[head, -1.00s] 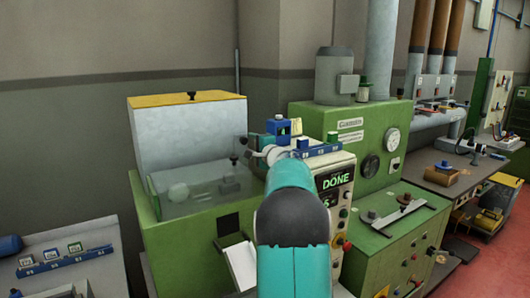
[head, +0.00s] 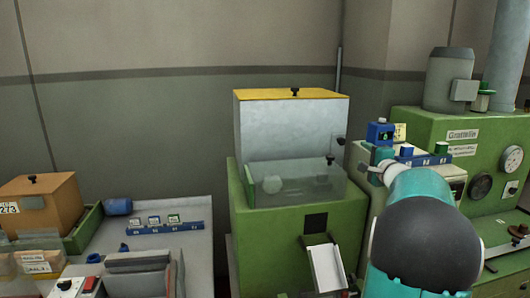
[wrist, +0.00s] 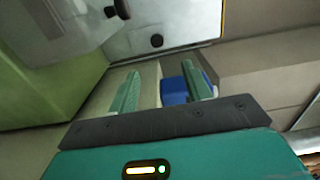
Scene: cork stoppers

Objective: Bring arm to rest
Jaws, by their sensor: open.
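My gripper (wrist: 162,88) is open in the wrist view, with its two green fingers apart. Part of a blue block (wrist: 174,90) shows between and beyond the fingers, close to the right one; I cannot tell whether they touch.
A grey hopper with a yellow lid (head: 292,128) and a clear front tray (head: 300,185) stand left of the arm. A white chute (head: 326,267) is below. Farther left, a bench holds a blue rack of small blocks (head: 153,229) and an orange box (head: 42,208).

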